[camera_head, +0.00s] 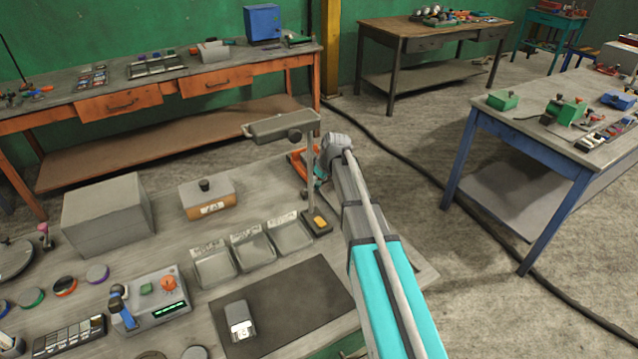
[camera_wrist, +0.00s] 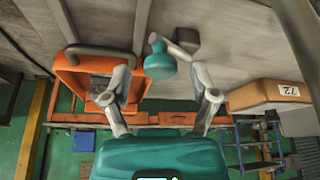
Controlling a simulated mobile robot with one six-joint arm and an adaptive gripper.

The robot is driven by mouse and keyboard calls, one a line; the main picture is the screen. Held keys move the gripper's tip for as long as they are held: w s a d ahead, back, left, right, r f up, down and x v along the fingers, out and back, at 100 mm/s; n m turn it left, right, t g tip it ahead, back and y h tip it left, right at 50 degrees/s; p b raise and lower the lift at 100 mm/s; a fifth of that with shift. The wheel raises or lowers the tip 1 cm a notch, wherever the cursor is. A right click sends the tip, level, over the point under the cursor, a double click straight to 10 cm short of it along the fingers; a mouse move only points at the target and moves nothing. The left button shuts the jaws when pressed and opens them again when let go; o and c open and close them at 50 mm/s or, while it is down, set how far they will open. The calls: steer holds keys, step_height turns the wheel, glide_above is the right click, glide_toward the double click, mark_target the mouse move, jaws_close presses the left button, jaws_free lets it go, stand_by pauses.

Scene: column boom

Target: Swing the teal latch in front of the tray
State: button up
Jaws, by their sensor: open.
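A teal knob (camera_wrist: 160,60), which looks like the latch handle, shows at the upper middle of the wrist view. It appears between and beyond the fingertips, apart from both. An orange tray-like housing (camera_wrist: 72,76) lies to its left, partly behind the left finger. In the head view the orange housing (camera_head: 296,163) is at the table's far right corner, partly hidden by a grey post and my arm. My gripper (camera_wrist: 160,84) is open with nothing between its fingers.
A grey lamp-like head on a post (camera_head: 283,126) stands close left of my arm. Three shallow bins (camera_head: 252,247), an orange-fronted box (camera_head: 208,199) and a dark mat (camera_head: 290,308) lie on the table.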

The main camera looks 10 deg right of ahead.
steer(key=c, duration=1)
steer(key=shift+d, duration=0.1)
jaws_close()
steer(key=shift+w+n+g+y, duration=0.2)
steer(key=shift+w+n, duration=0.1)
steer(key=shift+n, duration=0.4)
steer(key=shift+w+n+g+y, duration=0.2)
steer(key=shift+w+n, duration=0.1)
steer(key=shift+n, duration=0.4)
steer(key=shift+w+n+g+y, duration=0.15)
steer(key=shift+w+n+g, duration=0.1)
steer(key=shift+n, duration=0.45)
steer(key=shift+w+n+g+y, duration=0.15)
steer(key=shift+w+n, duration=0.05)
steer(key=shift+n, duration=0.5)
